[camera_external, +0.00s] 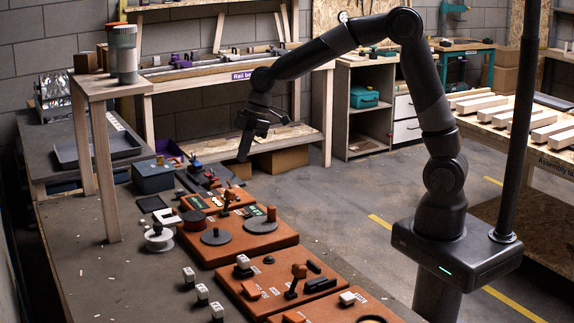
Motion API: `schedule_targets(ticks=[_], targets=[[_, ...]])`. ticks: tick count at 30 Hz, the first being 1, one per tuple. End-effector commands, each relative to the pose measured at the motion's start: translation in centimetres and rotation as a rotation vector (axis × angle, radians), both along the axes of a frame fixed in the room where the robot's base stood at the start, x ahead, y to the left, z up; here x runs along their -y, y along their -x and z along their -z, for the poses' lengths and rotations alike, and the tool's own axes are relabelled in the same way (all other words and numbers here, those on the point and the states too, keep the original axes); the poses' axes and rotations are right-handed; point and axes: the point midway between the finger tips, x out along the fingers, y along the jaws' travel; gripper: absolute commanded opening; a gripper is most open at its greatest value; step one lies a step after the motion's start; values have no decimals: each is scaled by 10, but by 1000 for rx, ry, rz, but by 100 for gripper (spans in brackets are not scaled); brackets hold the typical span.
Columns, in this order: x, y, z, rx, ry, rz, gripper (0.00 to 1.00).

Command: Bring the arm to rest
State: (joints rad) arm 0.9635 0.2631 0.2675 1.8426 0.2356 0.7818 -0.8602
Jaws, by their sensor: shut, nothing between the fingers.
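My arm, black and jointed, rises from my base at the right of the external view, bends at a high elbow and reaches left. My gripper (243,157) hangs at its end, pointing down, above the far part of the workbench (85,240). Its fingers are small and dark here, and they look closed with nothing held. I cannot tell its exact height above the bench.
Orange-brown boards (236,240) with knobs and levers lie along the bench. A dark blue box (153,176) and a wooden stand (94,86) holding canisters are at left. A shelf table (205,74) stands behind. Floor (365,190) between bench and cabinet is clear.

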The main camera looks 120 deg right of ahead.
Motion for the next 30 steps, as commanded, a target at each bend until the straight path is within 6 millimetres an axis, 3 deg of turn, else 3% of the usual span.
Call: schedule_targets(ticks=[5,8,11,17,24,30], targets=[[-2,0,-1,0,1,-1,0],[-15,-1,-8,-3,8,-5,0],[-46,0,-22,-10,23,-16,0],[-130,17,-56,-15,57,-21,0],[-217,60,-85,8,82,-18,0],[-275,108,-96,44,78,-12,0]])
